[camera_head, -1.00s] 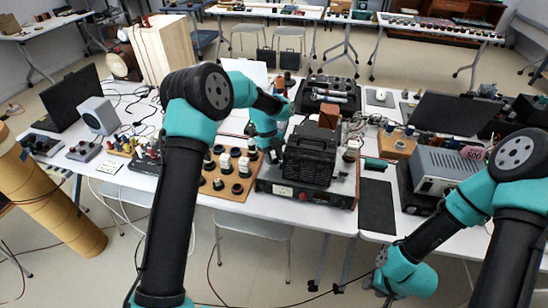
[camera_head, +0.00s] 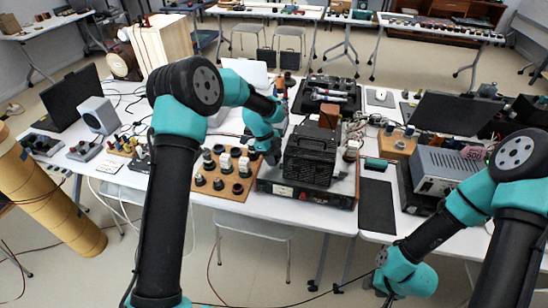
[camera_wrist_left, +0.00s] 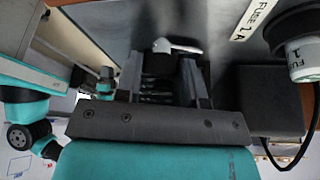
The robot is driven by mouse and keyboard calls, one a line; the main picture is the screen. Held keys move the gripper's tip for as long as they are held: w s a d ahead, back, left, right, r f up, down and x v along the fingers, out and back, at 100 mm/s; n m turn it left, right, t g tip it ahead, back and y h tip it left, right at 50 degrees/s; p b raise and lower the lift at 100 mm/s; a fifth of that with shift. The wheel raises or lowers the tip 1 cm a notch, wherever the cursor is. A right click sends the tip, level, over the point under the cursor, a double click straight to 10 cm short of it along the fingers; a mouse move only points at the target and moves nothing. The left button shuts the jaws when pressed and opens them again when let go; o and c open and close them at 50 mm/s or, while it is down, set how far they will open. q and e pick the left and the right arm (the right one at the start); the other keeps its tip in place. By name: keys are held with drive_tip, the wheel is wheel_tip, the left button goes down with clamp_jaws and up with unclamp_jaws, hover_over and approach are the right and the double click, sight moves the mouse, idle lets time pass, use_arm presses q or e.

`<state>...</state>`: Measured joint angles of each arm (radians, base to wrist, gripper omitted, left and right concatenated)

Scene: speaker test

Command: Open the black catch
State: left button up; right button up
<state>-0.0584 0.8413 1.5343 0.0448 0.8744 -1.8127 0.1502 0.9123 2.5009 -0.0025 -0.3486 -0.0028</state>
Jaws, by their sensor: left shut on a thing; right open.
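The black ribbed box (camera_head: 310,157) stands on a dark base unit (camera_head: 310,194) on the near table. My left gripper (camera_head: 270,156) is at the left side of this box, low over the base. In the left wrist view its two dark fingers (camera_wrist_left: 165,85) are closed around a dark part, which I take for the black catch (camera_wrist_left: 157,88); it is mostly hidden between them. A white-ended piece (camera_wrist_left: 177,46) lies just beyond the fingertips. My right gripper (camera_head: 380,290) is open and empty, low in front of the table and partly hidden.
A wooden board with round parts (camera_head: 219,188) lies left of the base unit. A black mat (camera_head: 377,206) and a grey instrument (camera_head: 447,170) are to the right. A labelled fuse holder (camera_wrist_left: 300,60) with a black cable is close to my left gripper.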

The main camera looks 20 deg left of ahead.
use_arm(q)
drive_tip(key=shift+n+t, duration=0.6)
drive_tip(key=shift+n, duration=0.8)
drive_tip(key=o, duration=0.7)
drive_tip(key=shift+c, duration=0.2)
drive_tip(key=shift+a+r, duration=0.1)
drive_tip(key=v, duration=1.7)
drive_tip(key=shift+s, duration=0.15)
